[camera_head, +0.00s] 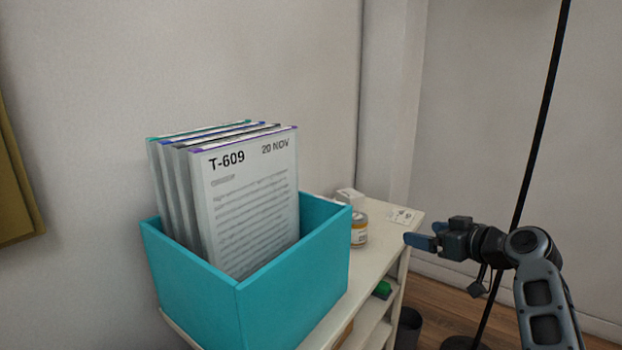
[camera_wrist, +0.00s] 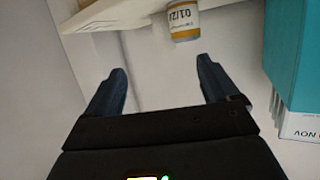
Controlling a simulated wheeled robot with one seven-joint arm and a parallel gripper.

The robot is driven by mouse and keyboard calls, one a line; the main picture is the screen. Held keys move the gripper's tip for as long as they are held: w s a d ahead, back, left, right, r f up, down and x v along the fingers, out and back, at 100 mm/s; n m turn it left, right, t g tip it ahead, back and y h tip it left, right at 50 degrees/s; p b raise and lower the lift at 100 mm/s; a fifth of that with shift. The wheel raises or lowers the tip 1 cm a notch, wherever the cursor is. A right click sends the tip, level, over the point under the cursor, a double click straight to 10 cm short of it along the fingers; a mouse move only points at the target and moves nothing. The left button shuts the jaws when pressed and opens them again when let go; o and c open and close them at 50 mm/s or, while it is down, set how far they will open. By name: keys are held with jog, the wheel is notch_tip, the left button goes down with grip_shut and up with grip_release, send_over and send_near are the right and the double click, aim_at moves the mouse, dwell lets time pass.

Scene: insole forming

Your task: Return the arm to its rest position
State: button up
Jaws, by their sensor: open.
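My gripper (camera_head: 412,241) is at the right in the head view, in the air to the right of the shelf top. Its blue fingers point left. In the wrist view my gripper (camera_wrist: 163,88) has its two fingers wide apart, with nothing between them. My arm reaches up from the lower right corner in the head view.
A teal box (camera_head: 295,283) holding several upright documents (camera_head: 250,205) stands on a white shelf unit (camera_head: 385,235). A jar (camera_head: 359,229) and a small white box (camera_head: 349,198) stand behind it. A black pole (camera_head: 541,115) rises behind my arm. A dark bin (camera_head: 408,328) is below.

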jog(key=s+f+m+h+p, duration=0.3)
jog(key=s+f+h, duration=0.1)
jog(key=s+f, duration=0.95)
jog(key=s+f+m+h+p, duration=0.2)
jog(key=s+f, duration=0.1)
jog(key=s, duration=1.5)
jog(key=s+a+r+t+h+p, duration=0.1)
jog(key=s+r, duration=0.2)
jog(key=s, duration=0.5)
jog(key=s+a+r+p, duration=0.1)
jog(key=s+r+p, duration=0.1)
jog(key=s, duration=0.6)
jog(key=s+a+r+t+p, duration=0.1)
jog(key=s+a+r+p, duration=0.1)
jog(key=s+r, duration=1.1)
notch_tip(320, 180, up, 3)
jog(key=shift+s+f+m+p, duration=0.1)
jog(key=shift+s+m+p, duration=0.2)
jog(key=shift+p, duration=0.05)
jog(key=shift+a, duration=0.1)
